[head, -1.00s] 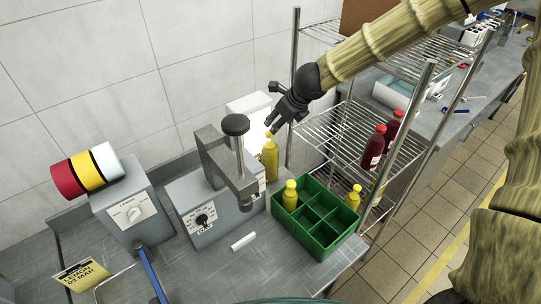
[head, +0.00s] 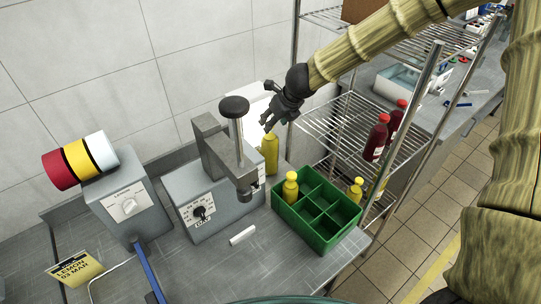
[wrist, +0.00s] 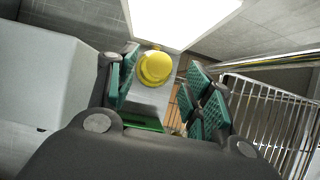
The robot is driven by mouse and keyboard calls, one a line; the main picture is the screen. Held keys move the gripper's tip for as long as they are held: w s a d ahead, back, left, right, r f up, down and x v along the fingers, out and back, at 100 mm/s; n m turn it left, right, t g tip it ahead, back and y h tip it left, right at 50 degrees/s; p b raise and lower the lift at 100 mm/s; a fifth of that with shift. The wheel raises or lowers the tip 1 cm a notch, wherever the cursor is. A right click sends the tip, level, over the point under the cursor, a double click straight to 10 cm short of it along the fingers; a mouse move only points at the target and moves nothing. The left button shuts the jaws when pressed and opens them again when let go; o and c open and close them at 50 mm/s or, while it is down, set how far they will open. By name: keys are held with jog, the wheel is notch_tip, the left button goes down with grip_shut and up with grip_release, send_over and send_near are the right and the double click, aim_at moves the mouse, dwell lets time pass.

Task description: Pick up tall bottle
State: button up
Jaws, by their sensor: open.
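A tall yellow bottle (head: 270,157) stands upright on the bench, between the grey mixer and the wire rack, behind the green crate. My gripper (head: 270,122) is open and empty just above the bottle's top, fingers pointing down. In the wrist view the bottle's round yellow cap (wrist: 155,66) shows between the open green-padded fingers (wrist: 167,88), nearer the left finger. The bottle's lower body is mostly hidden there.
A wire rack (head: 345,130) with red bottles (head: 376,140) is at right. A white lit panel (head: 248,104) is behind.

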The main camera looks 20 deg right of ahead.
jog(key=b+x, duration=0.2)
jog(key=x, duration=0.2)
jog(key=shift+w+a+f+b, duration=0.1)
jog(key=shift+w+f+b, duration=0.05)
jog(key=shift+f+b, duration=0.15)
jog(key=shift+c, duration=0.2)
grip_shut()
jog(key=shift+r, duration=0.15)
